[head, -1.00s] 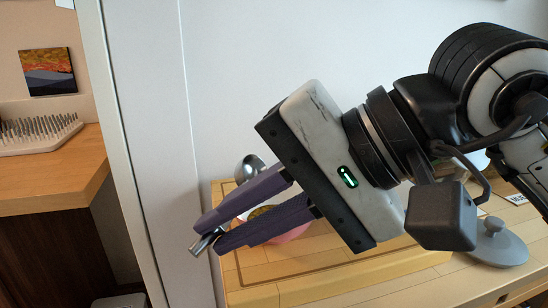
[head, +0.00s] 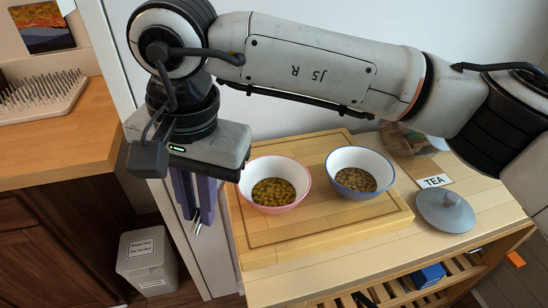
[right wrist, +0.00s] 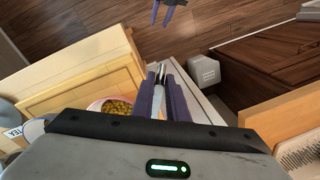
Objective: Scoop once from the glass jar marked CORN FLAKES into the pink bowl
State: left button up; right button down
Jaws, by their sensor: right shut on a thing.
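My right gripper (head: 199,217) points down just left of the pink bowl, past the board's left edge. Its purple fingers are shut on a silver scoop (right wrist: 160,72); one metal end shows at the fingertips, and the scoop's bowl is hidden. The pink bowl (head: 247,189) stands upright on the wooden board and holds yellow-brown flakes; it also shows partly in the right wrist view (right wrist: 96,106). No jar marked CORN FLAKES can be read. My left gripper (right wrist: 167,14) appears only at the top of the right wrist view, its fingers apart and empty.
A blue-rimmed bowl (head: 334,160) with brown contents stands right of the pink bowl on the board (head: 320,225). A glass jar (head: 408,142), a TEA card (head: 434,181) and a grey lid (head: 446,210) are at right. A white bin (head: 147,262) stands on the floor.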

jog(key=shift+w+a+r+h+p, duration=0.1)
jog(key=shift+a+r+h+p, duration=0.3)
jog(key=shift+r, duration=0.35)
jog(key=shift+w+a+r+h+p, duration=0.1)
jog(key=shift+a+r+h+p, duration=0.15)
jog(key=shift+a+r, duration=0.35)
jog(key=shift+d+r, duration=0.1)
